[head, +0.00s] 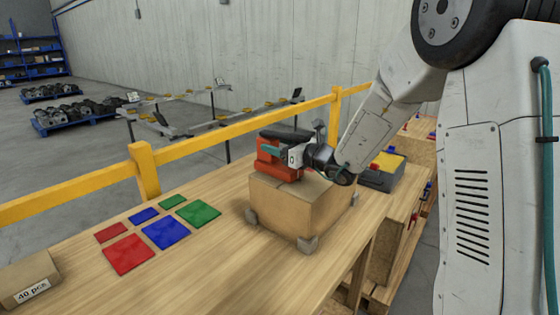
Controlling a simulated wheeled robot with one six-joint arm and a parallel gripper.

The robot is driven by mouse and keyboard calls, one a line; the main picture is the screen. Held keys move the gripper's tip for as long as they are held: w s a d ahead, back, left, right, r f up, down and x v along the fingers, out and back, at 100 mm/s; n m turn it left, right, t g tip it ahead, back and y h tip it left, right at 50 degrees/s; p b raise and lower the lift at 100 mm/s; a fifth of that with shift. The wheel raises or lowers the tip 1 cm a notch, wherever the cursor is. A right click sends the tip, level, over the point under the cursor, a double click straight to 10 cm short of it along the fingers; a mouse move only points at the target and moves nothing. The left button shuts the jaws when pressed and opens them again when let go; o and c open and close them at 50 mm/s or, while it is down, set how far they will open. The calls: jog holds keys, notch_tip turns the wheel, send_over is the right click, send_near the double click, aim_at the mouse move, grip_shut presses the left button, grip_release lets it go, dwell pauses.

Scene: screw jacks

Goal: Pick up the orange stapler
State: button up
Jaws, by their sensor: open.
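The orange stapler (277,165) is on top of a cardboard box (290,208), near its far left part. It has an orange-red body, and a dark part shows above it. My gripper (279,150) reaches in from the right and is at the stapler, overlapping it in the picture. Its jaws are open. The gripper hides part of the stapler, and I cannot tell whether they touch.
The box stands on a wooden table (200,270) with grey corner pieces at its base. Red, blue and green squares (165,233) lie to the left, a "40 pcs" box (30,281) at front left. A yellow rail (215,138) runs behind; a dark bin (383,173) stands right.

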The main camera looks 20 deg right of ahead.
grip_shut()
jog(key=shift+r, duration=0.1)
